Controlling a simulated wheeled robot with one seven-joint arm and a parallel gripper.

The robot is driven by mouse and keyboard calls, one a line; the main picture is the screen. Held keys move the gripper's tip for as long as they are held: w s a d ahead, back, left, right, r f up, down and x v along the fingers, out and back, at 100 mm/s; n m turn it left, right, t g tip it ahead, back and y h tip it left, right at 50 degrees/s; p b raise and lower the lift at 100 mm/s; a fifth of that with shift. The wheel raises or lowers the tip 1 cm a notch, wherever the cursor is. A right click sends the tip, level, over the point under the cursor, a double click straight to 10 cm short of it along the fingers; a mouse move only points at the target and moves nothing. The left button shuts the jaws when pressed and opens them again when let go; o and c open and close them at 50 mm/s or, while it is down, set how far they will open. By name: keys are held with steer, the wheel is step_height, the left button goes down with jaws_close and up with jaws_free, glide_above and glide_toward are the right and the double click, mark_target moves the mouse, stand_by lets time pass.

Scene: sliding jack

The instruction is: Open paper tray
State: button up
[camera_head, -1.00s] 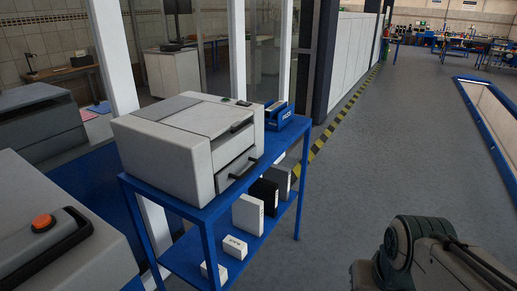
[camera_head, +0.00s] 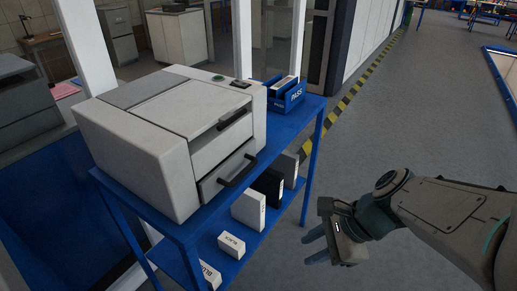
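A light grey printer (camera_head: 135,148) stands on a blue metal table (camera_head: 185,232). My gripper (camera_head: 308,246) is at the lower right, over the floor, to the right of the table and well apart from the tray. Its fingers point left; they look spread with nothing between them.
A blue bin marked PASS (camera_head: 287,97) stands beside the printer on the tabletop. The lower shelf holds a black box (camera_head: 267,187), a white box (camera_head: 248,208) and other boxes. The grey floor (camera_head: 420,110) right of the table is clear.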

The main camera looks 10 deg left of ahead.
steer(key=w+a+m+y, duration=0.5)
steer(key=a+m, duration=0.1)
steer(key=m, duration=0.6)
steer(key=m+t+y+b, duration=0.25)
steer(key=m+t, duration=0.25)
steer(key=m, duration=0.9)
glide_toward(243, 176)
steer(key=shift+y, duration=0.25)
steer(key=x, duration=1)
steer(key=shift+w+a+f, duration=0.15)
steer(key=shift+a+f, duration=0.1)
steer(key=shift+f, duration=0.05)
jaws_close()
